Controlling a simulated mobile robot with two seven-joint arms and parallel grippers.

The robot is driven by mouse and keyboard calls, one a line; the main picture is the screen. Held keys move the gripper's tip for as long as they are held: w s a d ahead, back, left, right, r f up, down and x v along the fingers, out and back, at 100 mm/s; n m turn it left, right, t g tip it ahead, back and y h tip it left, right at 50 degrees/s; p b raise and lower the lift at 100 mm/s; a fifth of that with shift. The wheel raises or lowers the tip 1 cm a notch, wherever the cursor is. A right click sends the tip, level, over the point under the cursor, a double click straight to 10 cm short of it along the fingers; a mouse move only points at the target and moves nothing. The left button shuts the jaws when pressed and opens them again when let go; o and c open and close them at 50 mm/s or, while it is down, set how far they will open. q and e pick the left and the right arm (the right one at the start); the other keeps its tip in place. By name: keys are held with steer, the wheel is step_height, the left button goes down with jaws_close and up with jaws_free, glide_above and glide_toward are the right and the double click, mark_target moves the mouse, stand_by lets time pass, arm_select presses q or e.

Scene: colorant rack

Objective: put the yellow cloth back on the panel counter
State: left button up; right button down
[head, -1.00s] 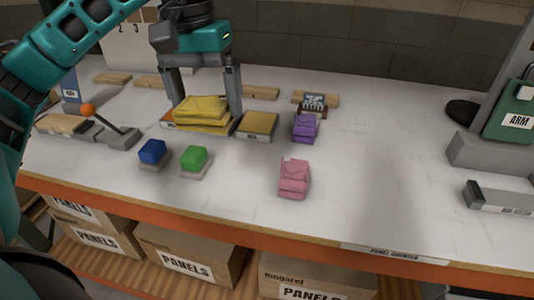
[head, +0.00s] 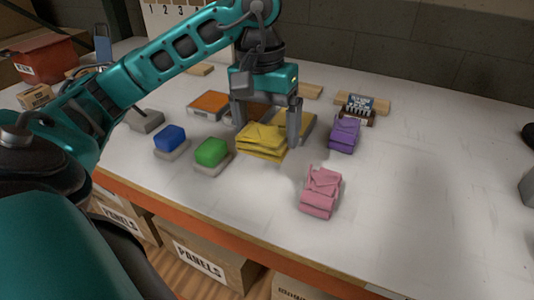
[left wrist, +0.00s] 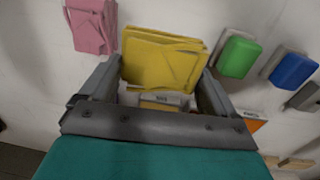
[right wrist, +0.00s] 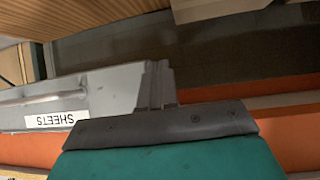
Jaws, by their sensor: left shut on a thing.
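The folded yellow cloth (head: 262,141) is between the fingers of my left gripper (head: 267,138), over the white counter (head: 420,180). My left gripper is shut on it. The cloth also shows between the fingers in the left wrist view (left wrist: 163,60). In the head view I cannot tell whether its underside touches the counter. My right gripper (right wrist: 158,90) shows only in the right wrist view. Its fingers look close together beside a grey part with a SHEETS label (right wrist: 55,119), and I cannot tell whether they hold anything.
A green block (head: 211,152) and a blue block (head: 170,138) stand left of the cloth. A folded purple cloth (head: 344,134) and a pink cloth (head: 321,192) lie to the right. An orange-topped block (head: 209,105) is behind.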

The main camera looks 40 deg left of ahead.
arm_select(q)
glide_above(268, 179)
step_height(268, 179, down, 4)
steer(key=shift+a+f, duration=0.15)
steer(key=shift+f, duration=0.1)
step_height(268, 179, down, 4)
steer(key=shift+s+r+b, duration=0.1)
steer(key=shift+r+b, duration=0.15)
steer(key=shift+b, duration=0.1)
steer(key=shift+f, duration=0.3)
arm_select(e)
steer(key=shift+w+a+r, duration=0.35)
steer(key=shift+w+a, duration=0.1)
steer(key=shift+w, duration=0.1)
arm_select(q)
steer(key=o, duration=0.7)
steer(key=shift+o, duration=0.2)
